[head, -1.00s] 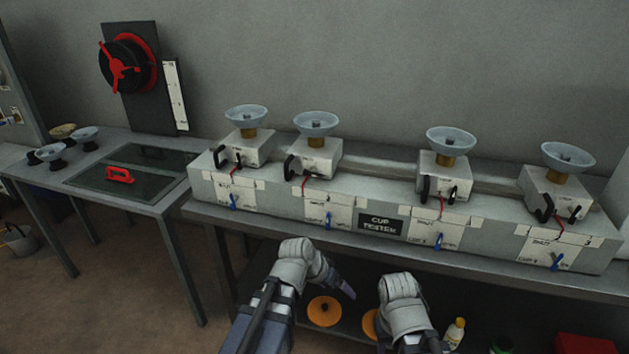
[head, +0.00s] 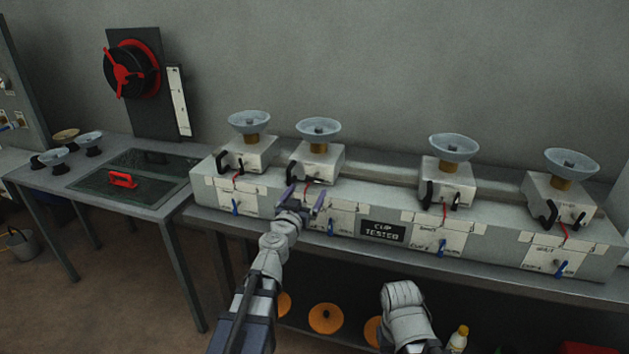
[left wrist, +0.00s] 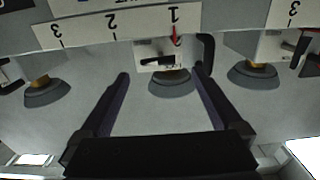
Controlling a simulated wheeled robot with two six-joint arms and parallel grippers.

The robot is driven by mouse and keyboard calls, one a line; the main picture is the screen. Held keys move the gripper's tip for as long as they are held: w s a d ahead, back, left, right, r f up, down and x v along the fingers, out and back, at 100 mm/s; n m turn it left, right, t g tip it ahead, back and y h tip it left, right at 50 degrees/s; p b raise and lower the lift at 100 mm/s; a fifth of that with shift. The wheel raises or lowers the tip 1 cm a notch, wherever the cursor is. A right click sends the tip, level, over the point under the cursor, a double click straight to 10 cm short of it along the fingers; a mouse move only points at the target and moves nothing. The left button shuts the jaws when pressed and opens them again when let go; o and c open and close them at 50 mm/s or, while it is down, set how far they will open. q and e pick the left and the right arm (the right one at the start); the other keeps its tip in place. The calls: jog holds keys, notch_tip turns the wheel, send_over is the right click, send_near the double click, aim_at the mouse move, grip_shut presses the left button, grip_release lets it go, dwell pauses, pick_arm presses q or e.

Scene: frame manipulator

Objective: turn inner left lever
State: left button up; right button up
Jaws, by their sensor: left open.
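The cup tester (head: 350,245) is a long grey bench unit with four white boxes, each topped by a pale cup. The inner left box (head: 322,162) is second from left. In the left wrist view, which looks upside down, this box shows a small black lever (left wrist: 165,62), a black loop handle (left wrist: 207,52) and a red pointer (left wrist: 176,38) near the mark 1. My left gripper (head: 304,200) is open and empty, in front of this box. In the wrist view its fingers (left wrist: 161,76) spread on both sides of the lever, apparently without touching it.
Blue levers, such as one (head: 330,227), stand on the front panels. A side table (head: 150,195) at left holds cups and a red-handled glass lid. A red wheel (head: 125,70) is on the wall. Orange discs (head: 326,318) lie on the lower shelf.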

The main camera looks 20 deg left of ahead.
aim_at(314, 181)
pick_arm(q)
jog(key=w, duration=0.8)
jog(key=shift+d, duration=0.2)
jog(key=shift+s, duration=0.1)
jog(key=c, duration=1.3)
